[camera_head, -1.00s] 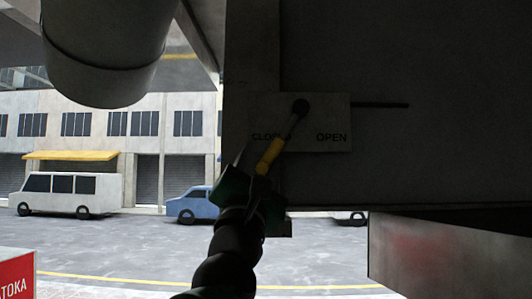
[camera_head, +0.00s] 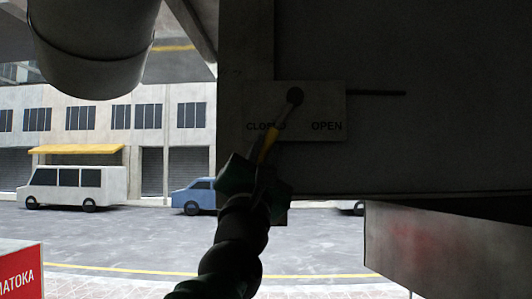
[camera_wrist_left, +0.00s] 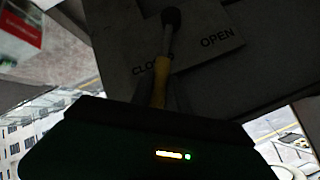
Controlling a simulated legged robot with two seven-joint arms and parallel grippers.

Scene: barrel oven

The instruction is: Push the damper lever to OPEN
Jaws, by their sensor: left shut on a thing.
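The damper lever (camera_head: 282,120) hangs from a dark round pivot on a plate (camera_head: 328,108) marked CLOSED at left and OPEN at right. Its yellow grip slants down and left, toward the CLOSED side and partly over that word. My left gripper (camera_head: 265,157) is below the plate, shut on the lower end of the lever. In the left wrist view, the lever's yellow part (camera_wrist_left: 160,80) runs down between the fingers, and the body of my gripper hides its end. My right gripper is in neither view.
The plate is on a large dark oven body (camera_head: 430,120). A thin dark rod (camera_head: 376,93) sticks out right of the plate. A metal box-like part (camera_head: 440,245) juts out at lower right. A wide pipe (camera_head: 92,50) hangs at upper left. A street lies behind.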

